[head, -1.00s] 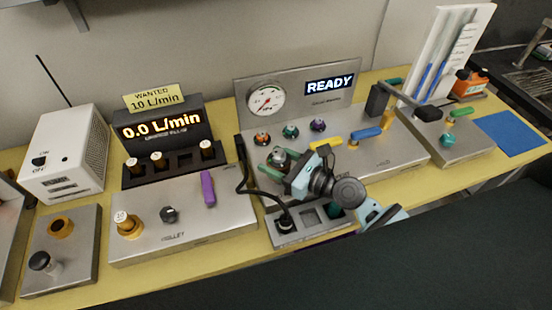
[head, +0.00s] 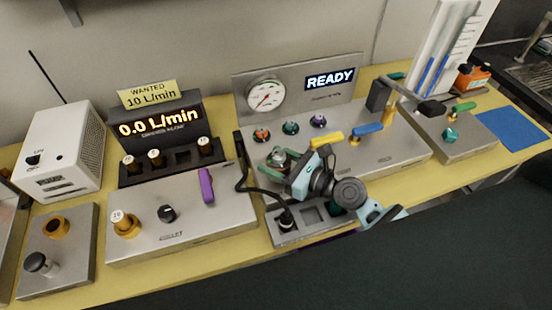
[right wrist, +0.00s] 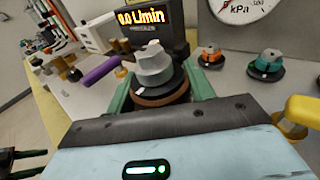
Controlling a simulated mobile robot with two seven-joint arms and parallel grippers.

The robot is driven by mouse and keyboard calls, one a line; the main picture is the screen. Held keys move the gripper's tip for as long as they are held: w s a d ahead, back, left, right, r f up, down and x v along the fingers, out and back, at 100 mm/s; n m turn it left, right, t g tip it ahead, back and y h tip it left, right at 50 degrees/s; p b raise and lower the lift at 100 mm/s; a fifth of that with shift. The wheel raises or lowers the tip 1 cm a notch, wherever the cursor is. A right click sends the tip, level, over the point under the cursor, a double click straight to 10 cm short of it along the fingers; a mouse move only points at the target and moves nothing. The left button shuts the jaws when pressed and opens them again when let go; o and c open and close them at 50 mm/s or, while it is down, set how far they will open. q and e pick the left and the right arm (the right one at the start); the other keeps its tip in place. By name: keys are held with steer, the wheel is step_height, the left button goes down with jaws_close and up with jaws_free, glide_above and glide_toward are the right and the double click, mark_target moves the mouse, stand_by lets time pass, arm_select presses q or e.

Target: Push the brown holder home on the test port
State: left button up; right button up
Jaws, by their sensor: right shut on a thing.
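The brown holder (right wrist: 161,97) shows in the right wrist view as a brown round base with a grey knobbed top. It is between the green fingers of my right gripper (right wrist: 158,88), which is shut on it. In the head view the holder's grey top (head: 279,154) stands over the steel panel below the gauge, with my right gripper (head: 284,163) around it. The test port is hidden beneath the holder, so I cannot tell how far down the holder sits.
The gauge panel (head: 340,87) reads READY. Orange, teal and purple capped holders stand behind my gripper. A yellow handle (head: 327,136) and a blue handle (head: 367,130) are close on its right. A dark slotted tray (head: 270,231) lies in front, with a black cable.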

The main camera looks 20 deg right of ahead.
mark_target(289, 169)
arm_select(q)
steer(key=shift+s+f, duration=0.25)
steer(key=shift+f, duration=0.1)
arm_select(e)
steer(key=shift+f, duration=0.3)
steer(key=o, duration=1.5)
steer(key=shift+s+d, duration=0.2)
steer(key=shift+s, duration=0.05)
steer(key=b+v, duration=0.1)
steer(key=v, duration=0.5)
steer(key=shift+s+d, duration=0.1)
steer(key=shift+s, duration=0.05)
steer(key=shift+s+d+r, duration=0.1)
steer(key=shift+s+d, duration=0.2)
arm_select(q)
steer(key=shift+s+d+f, duration=0.3)
steer(key=shift+s+f, duration=0.05)
steer(key=shift+f, duration=0.05)
arm_select(e)
steer(key=shift+r, duration=0.1)
